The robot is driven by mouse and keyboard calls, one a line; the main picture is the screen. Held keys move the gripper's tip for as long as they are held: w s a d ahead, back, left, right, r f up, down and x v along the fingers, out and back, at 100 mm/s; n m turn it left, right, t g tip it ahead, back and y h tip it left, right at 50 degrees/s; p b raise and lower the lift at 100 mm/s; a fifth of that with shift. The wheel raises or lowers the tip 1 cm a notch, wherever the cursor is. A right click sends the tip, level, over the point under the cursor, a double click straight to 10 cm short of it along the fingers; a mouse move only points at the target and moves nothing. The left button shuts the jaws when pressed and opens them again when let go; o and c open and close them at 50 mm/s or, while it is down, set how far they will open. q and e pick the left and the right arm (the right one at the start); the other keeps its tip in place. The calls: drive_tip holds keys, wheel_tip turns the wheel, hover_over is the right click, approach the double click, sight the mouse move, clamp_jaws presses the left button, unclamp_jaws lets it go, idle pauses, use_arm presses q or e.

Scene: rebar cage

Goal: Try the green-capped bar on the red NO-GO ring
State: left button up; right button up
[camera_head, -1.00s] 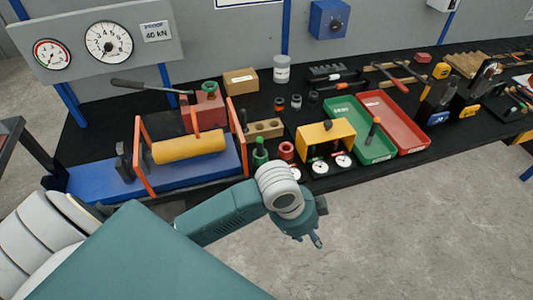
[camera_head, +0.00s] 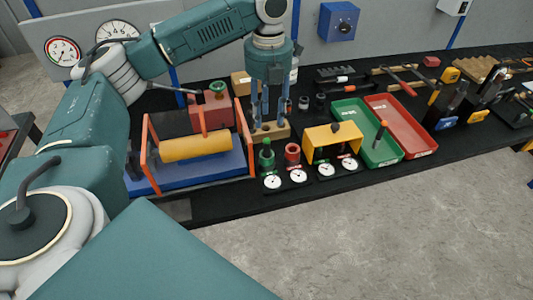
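The red ring (camera_head: 292,152) stands upright on the black bench top, open end up, behind the round dial gauges. Just left of it is a green piece with a dark green top (camera_head: 266,155); it looks like the green-capped bar standing in a green ring, but it is too small to be sure. My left gripper (camera_head: 270,122) points down over the wooden block (camera_head: 283,133), behind the green piece and the red ring. Its fingers are apart, with nothing clearly seen between them. They hide part of the block. My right gripper is not in view.
Dial gauges (camera_head: 298,176) line the front edge. A yellow bridge-shaped block (camera_head: 331,140) stands right of the red ring, then green (camera_head: 351,112) and red (camera_head: 408,130) trays. The orange-framed press with a yellow cylinder (camera_head: 195,146) is close on the left.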

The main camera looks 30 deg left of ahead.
sight(266, 138)
use_arm(q)
drive_tip(key=shift+s+a+f, duration=0.1)
drive_tip(key=shift+a+f, duration=0.1)
wheel_tip(266, 138, down, 5)
drive_tip(key=shift+r+p, duration=0.2)
drive_tip(key=shift+p, duration=0.3)
drive_tip(key=shift+d+f+p, duration=0.1)
drive_tip(key=shift+f+p, duration=0.3)
drive_tip(key=shift+f, duration=0.2)
wheel_tip(266, 138, down, 4)
drive_tip(key=shift+s+r+p, duration=0.1)
drive_tip(key=shift+r+p, duration=0.1)
drive_tip(key=shift+p, duration=0.4)
drive_tip(key=shift+f, duration=0.35)
drive_tip(key=shift+c, duration=0.3)
clamp_jaws()
